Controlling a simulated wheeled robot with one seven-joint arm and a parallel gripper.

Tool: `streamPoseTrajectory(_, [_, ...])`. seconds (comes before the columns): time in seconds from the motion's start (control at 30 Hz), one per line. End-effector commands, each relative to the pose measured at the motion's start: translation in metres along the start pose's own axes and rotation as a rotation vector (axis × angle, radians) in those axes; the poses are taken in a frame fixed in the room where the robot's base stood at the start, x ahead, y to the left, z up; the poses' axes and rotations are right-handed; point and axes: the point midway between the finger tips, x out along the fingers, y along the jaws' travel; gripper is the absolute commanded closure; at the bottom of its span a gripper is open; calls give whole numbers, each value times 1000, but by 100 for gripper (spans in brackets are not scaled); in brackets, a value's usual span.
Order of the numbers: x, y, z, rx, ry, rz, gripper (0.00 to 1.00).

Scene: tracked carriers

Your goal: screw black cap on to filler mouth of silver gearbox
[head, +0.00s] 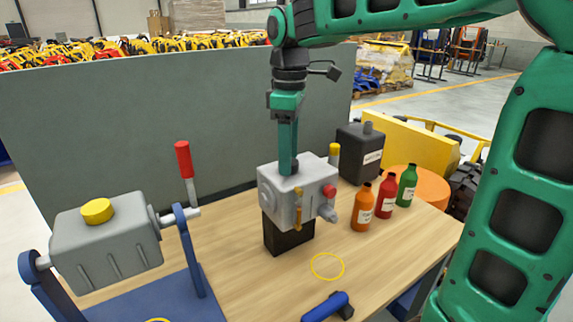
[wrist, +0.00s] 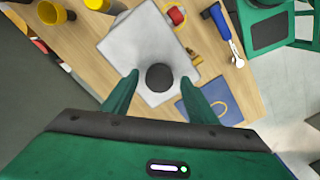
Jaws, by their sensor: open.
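The silver gearbox (head: 275,190) stands on a dark block (head: 285,235) in the middle of the wooden table. It has a red knob and yellow fittings on its right side; its top also shows in the wrist view (wrist: 130,45). The black cap (wrist: 160,77) appears as a dark round disc on the gearbox top. My gripper (head: 287,170) points straight down over the gearbox top. In the wrist view its open fingers (wrist: 160,76) stand on either side of the cap, with gaps visible. The filler mouth is hidden; I cannot tell how the cap is seated.
A grey drum (head: 105,245) with a yellow cap and red-handled crank (head: 184,160) stands at left. A black canister (head: 360,158) and orange (head: 362,210), red (head: 386,197) and green (head: 406,185) bottles stand at right. A yellow ring (head: 327,279) lies in front.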

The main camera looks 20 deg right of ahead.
Motion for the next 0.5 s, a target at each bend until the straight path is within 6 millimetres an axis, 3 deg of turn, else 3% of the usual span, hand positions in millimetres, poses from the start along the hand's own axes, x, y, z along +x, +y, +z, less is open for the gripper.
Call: streamPoseTrajectory(0.5, [0,0,0,-587,0,0,47])
